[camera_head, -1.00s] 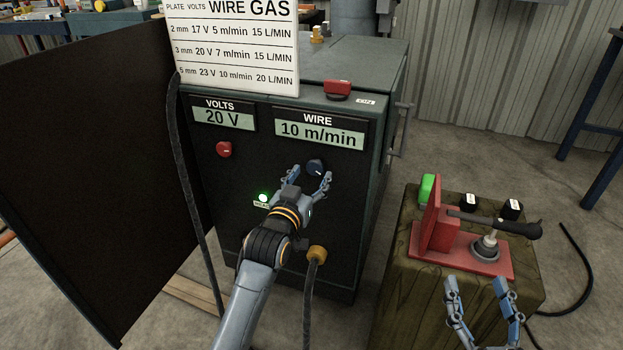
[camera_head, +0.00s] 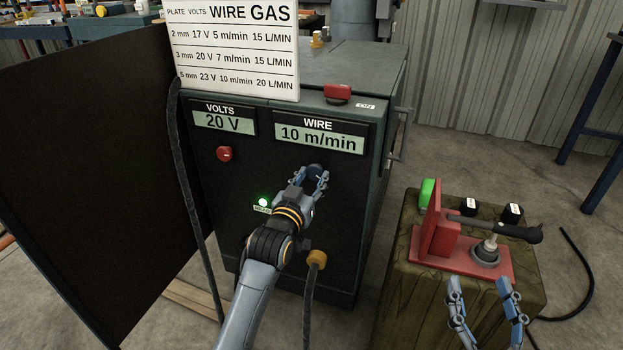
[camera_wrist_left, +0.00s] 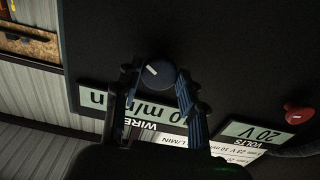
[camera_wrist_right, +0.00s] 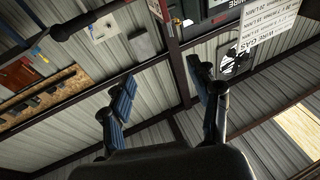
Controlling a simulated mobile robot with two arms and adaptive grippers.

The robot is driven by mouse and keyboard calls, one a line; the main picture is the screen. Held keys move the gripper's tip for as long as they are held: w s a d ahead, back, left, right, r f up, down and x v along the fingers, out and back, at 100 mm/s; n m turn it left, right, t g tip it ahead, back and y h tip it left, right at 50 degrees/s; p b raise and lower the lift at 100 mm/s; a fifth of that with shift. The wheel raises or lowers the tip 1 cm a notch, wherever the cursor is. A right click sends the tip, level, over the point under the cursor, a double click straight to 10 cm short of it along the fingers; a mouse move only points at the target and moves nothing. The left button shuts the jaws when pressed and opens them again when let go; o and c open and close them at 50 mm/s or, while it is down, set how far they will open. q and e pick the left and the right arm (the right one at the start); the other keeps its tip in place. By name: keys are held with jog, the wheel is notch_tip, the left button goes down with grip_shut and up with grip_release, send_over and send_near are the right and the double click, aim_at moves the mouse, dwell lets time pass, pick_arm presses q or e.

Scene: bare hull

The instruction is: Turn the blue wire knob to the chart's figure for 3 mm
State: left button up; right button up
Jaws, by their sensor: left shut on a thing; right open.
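The blue wire knob (camera_head: 315,171) is on the welder's front, below the wire display (camera_head: 319,136), which reads 10 m/min. My left gripper (camera_head: 312,180) is shut on the knob. In the left wrist view the knob (camera_wrist_left: 158,74) sits between my fingertips, its white mark showing. The chart (camera_head: 234,50) stands on top of the welder; its 3 mm row reads 20 V, 7 m/min, 15 L/MIN. The volts display (camera_head: 223,122) reads 20 V.
A cable hangs from a brass connector (camera_head: 316,259). A dark screen (camera_head: 90,170) stands at left.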

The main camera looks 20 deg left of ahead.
pick_arm(q)
jog(key=shift+r+n+p, duration=0.15)
jog(key=shift+n+p, duration=0.45)
jog(key=shift+p, duration=0.35)
jog(key=shift+n+p, duration=0.5)
jog(key=shift+p, duration=0.2)
pick_arm(e)
jog(key=s+d+f+g+h, duration=0.1)
jog(key=s+f+g, duration=0.1)
jog(key=f+g, duration=0.3)
jog(key=s+d+f+g+h, duration=0.1)
jog(key=d+f+g+h, duration=0.15)
jog(key=f, duration=0.45)
pick_arm(q)
jog(key=shift+n+p, duration=0.6)
jog(key=shift+p, duration=0.05)
jog(key=shift+n+p, duration=0.8)
jog(key=shift+p, duration=0.05)
jog(key=shift+n+p, duration=0.95)
jog(key=shift+n, duration=0.45)
pick_arm(e)
jog(key=s+d+f+g, duration=0.2)
jog(key=s+f+g, duration=0.2)
jog(key=s, duration=0.2)
jog(key=s+d+f+g+h, duration=0.1)
jog(key=s+f+g, duration=0.3)
jog(key=s, duration=0.3)
jog(key=shift+d+m+g, duration=0.35)
jog(key=shift+m+g, duration=0.05)
jog(key=shift+g, duration=0.05)
